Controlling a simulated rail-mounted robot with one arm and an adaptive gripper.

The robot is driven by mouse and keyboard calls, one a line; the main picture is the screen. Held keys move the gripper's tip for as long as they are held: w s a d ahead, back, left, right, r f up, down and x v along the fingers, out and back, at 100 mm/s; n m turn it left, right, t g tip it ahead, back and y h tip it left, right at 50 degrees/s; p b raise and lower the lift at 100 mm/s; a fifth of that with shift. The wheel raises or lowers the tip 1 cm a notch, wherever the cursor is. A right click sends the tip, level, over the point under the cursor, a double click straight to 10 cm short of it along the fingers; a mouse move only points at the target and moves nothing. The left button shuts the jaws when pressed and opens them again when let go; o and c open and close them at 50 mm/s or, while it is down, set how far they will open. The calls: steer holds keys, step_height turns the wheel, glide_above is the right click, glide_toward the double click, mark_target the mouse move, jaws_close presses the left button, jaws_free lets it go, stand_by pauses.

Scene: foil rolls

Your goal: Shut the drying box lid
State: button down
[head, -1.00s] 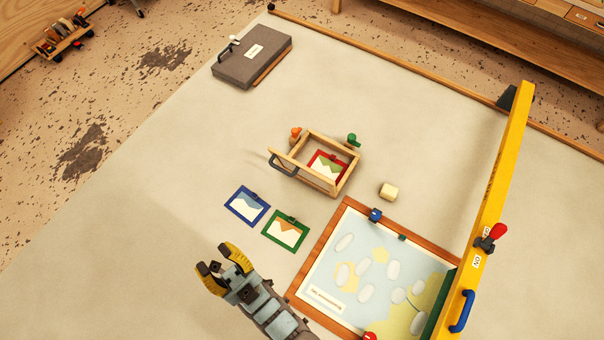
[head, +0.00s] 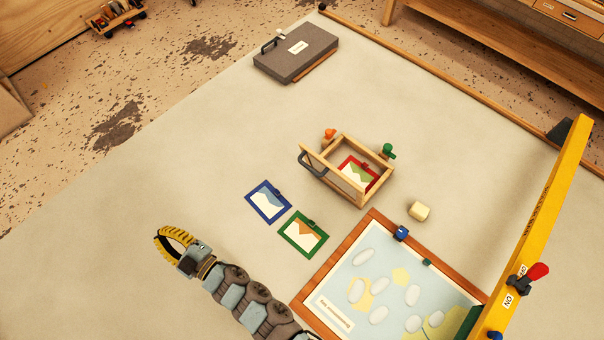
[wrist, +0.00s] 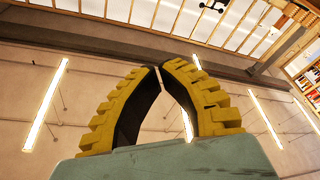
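The drying box appears to be the small open wooden box (head: 379,191) in the middle of the table in the head view. A red-framed picture (head: 358,172) lies inside it. Its lid seems to be the wood-framed panel with a dark grey handle (head: 312,164), standing raised and tilted at the box's left side. My gripper (head: 160,236) is at the lower left, well apart from the box. Its yellow fingers are shut with nothing between them. In the wrist view the fingertips (wrist: 161,66) meet or nearly meet, against the ceiling.
Blue-framed (head: 268,201) and green-framed (head: 303,233) pictures lie between my gripper and the box. An orange peg (head: 330,134), a green knob (head: 389,151) and a cream block (head: 419,211) are near the box.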

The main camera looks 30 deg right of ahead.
mark_target(315, 158)
steer(key=w+d+f+g+h+b, duration=0.2)
steer(key=w+d+f+h, duration=0.15)
steer(key=f, duration=0.45)
steer(key=w+d+f+g+h+b, duration=0.25)
steer(key=d+f+h, duration=0.2)
steer(key=f, duration=0.35)
steer(key=d+f+g+h+b, duration=0.1)
steer(key=d+h+b, duration=0.2)
steer(key=d+h, duration=0.5)
steer(key=s+d+r+m+g+h+b, duration=0.6)
steer(key=s+d+r+m+g+h, duration=0.35)
steer(key=d, duration=0.25)
steer(key=shift+n+t+h, duration=0.25)
steer(key=shift+t+h, duration=0.05)
steer(key=shift+h, duration=0.15)
steer(key=x, duration=0.4)
steer(key=p+x, duration=0.1)
steer(key=x, duration=0.4)
steer(key=s+x, duration=0.1)
steer(key=x, duration=0.4)
steer(key=shift+r+p, duration=0.35)
steer(key=shift+w+d+r, duration=0.1)
steer(key=shift+r, duration=0.05)
